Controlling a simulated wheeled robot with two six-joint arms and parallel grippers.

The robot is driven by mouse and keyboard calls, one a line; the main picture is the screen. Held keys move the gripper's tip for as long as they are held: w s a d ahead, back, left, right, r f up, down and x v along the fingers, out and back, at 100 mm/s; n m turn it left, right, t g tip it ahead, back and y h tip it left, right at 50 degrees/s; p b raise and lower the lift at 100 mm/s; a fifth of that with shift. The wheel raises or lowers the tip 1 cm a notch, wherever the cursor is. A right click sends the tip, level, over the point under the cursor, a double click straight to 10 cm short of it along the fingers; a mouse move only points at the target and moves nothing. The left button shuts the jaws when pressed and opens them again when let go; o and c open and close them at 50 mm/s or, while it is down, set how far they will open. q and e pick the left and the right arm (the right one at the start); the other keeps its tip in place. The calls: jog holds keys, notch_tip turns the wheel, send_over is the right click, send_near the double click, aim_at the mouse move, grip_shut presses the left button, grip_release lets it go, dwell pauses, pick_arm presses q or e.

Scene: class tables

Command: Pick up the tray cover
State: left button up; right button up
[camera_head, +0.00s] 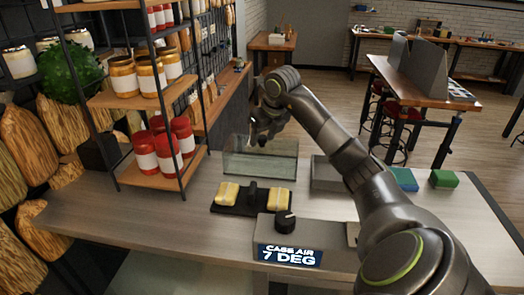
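A clear, glass-like box (286,166), which looks like the tray cover, stands on the grey counter near its back edge. My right gripper (258,140) reaches over it from the right, with its fingers pointing down at the box's upper left part. The fingers are small and dark, so I cannot tell whether they are apart or touch the box. In front of the box lies a flat black tray (226,209) with yellow blocks (228,193) at its left and right and a black upright piece (252,191) between them. My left gripper is not in view.
A wooden shelf rack with jars (171,145) stands on the counter at the left. Blue (404,179) and green (444,179) blocks lie at the right.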

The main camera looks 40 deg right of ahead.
grip_shut()
